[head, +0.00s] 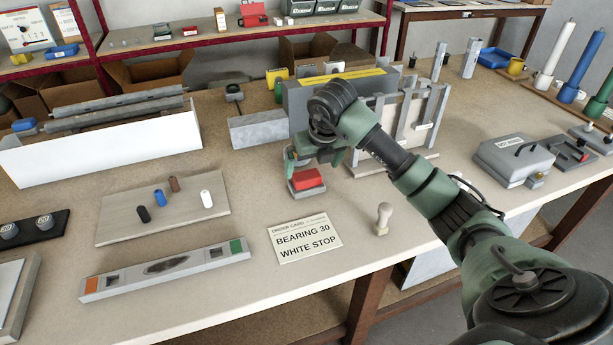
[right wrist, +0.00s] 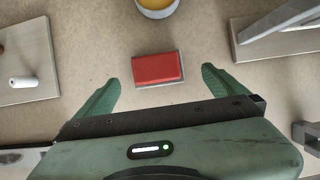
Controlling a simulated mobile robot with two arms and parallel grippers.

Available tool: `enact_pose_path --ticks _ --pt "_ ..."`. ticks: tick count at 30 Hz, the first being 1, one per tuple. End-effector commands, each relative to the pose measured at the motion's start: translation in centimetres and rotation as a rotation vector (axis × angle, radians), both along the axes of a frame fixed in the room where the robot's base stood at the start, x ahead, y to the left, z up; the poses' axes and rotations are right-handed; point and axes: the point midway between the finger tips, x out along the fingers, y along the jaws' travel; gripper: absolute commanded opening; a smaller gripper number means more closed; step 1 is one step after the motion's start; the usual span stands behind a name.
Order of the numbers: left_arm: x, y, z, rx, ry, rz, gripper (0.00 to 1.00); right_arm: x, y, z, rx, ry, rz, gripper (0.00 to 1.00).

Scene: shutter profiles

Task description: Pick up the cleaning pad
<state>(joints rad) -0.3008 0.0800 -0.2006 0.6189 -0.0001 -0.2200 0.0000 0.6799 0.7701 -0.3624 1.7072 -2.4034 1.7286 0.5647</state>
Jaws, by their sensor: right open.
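The cleaning pad looks like a red block with a grey base. It lies on the bench in the middle of the head view (head: 308,179), and it shows in the right wrist view (right wrist: 157,67). My right gripper (head: 316,158) is above it, pointing down, and partly hides its far side. In the right wrist view the fingers (right wrist: 160,86) are apart, one on each side of the pad, with clear gaps and nothing held. My left gripper is not in view.
A board with small pegs (head: 190,230) lies to the left. Bare bench surrounds the pad's front.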

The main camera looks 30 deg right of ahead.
Motion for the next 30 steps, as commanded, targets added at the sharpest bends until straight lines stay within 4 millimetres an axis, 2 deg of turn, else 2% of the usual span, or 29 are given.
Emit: enact_pose_path --ticks 5,12,16,25,26,30 --pt "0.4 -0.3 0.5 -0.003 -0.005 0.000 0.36 0.6 -0.2 -1.8 -0.003 0.008 -0.004 1.00" --pt "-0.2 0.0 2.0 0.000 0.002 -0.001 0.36 2.0 0.1 -4.7 0.000 0.009 -0.002 1.00" --pt "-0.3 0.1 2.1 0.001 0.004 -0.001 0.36 2.7 -0.1 -6.3 -0.001 0.005 -0.002 1.00" --pt "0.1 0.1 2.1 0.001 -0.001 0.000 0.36 2.9 -0.1 -6.9 -0.003 0.003 0.000 1.00" --pt "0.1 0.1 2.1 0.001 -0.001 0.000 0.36 2.9 -0.1 -6.9 -0.003 0.003 0.000 0.94" --pt "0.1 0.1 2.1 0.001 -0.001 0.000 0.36 2.9 -0.1 -6.9 -0.002 0.004 0.000 0.56"
